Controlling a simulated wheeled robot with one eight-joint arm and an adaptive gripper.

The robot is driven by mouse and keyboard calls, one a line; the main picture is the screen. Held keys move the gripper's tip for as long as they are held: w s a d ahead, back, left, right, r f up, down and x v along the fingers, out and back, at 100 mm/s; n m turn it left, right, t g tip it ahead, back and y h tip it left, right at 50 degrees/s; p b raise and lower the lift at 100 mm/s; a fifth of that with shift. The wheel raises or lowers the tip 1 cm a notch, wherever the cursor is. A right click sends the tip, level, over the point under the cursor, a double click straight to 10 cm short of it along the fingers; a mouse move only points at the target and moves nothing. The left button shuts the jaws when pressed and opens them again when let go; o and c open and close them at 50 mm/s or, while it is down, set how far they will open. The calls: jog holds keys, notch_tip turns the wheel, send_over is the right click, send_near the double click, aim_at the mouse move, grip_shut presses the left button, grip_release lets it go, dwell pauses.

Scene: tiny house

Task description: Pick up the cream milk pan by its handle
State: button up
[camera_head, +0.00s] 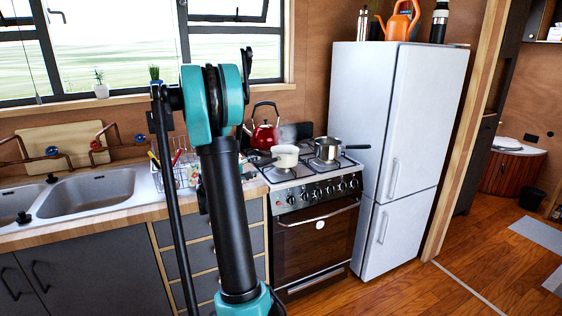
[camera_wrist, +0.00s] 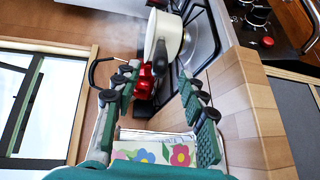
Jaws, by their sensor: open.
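The cream milk pan (camera_head: 285,154) sits upright on the near left part of the stove. Its handle points left, toward the counter. In the wrist view the pan (camera_wrist: 171,32) is beyond the fingertips, near the top, and its dark handle (camera_wrist: 160,57) points down toward my gripper. My gripper (camera_wrist: 158,82) is open and empty, with its two green-padded fingers apart. The handle is ahead of the fingers, and I see no contact. In the head view my arm hides the gripper.
A red kettle (camera_head: 264,135) stands behind the pan, and a steel pan (camera_head: 328,149) is to its right. A dish rack (camera_head: 186,173) stands on the counter left of the stove; floral items (camera_wrist: 165,152) show below the fingers. A white fridge (camera_head: 385,130) borders the stove.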

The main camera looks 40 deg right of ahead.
aim_at(263, 164)
jog(key=shift+x, duration=2.85)
jog(key=shift+s, duration=0.15)
jog(key=shift+c, duration=0.6)
grip_shut()
jog(key=shift+r, duration=0.1)
